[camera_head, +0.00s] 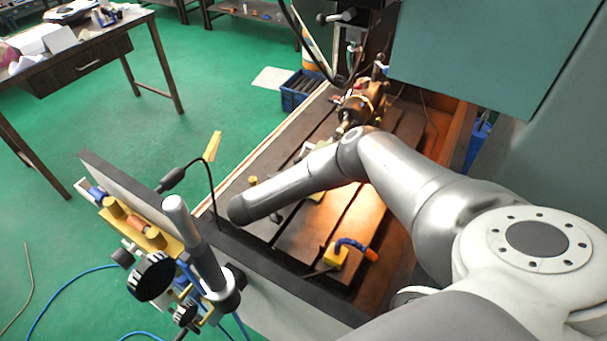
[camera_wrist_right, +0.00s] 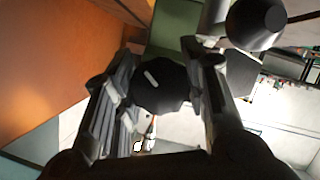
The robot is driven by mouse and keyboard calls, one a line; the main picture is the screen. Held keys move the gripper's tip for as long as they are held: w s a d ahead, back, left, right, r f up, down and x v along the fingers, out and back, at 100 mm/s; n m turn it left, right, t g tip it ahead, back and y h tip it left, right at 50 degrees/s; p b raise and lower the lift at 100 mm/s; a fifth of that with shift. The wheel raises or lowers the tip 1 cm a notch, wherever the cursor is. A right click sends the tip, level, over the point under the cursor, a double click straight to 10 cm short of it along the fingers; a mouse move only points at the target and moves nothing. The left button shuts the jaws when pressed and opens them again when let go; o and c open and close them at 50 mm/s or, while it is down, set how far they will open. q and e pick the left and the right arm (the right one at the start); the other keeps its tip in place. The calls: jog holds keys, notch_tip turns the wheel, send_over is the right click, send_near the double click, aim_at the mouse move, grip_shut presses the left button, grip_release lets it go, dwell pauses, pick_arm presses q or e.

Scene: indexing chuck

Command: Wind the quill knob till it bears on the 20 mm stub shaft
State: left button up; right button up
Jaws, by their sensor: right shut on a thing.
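In the right wrist view, a black lobed knob (camera_wrist_right: 160,88) with a white mark on its face, which I take for the quill knob, sits between the two fingers of my right gripper (camera_wrist_right: 162,100). The gripper is shut on it. The bronze-coloured indexing chuck (camera_head: 364,104) stands at the far end of the slotted machine table. The stub shaft cannot be made out clearly, and its contact with the quill is hidden. My left gripper is not in view.
A panel with a black handwheel (camera_head: 152,276) stands at the front left. A blue crate (camera_head: 300,92) is on the floor behind. A black cylinder (camera_wrist_right: 256,20) is near the gripper.

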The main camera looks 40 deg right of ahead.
jog(key=shift+m, duration=0.4)
jog(key=o, duration=0.7)
jog(key=shift+o, duration=0.2)
jog(key=v, duration=0.7)
jog(key=shift+a, duration=0.2)
jog(key=shift+o, duration=0.4)
jog(key=shift+s+r, duration=0.15)
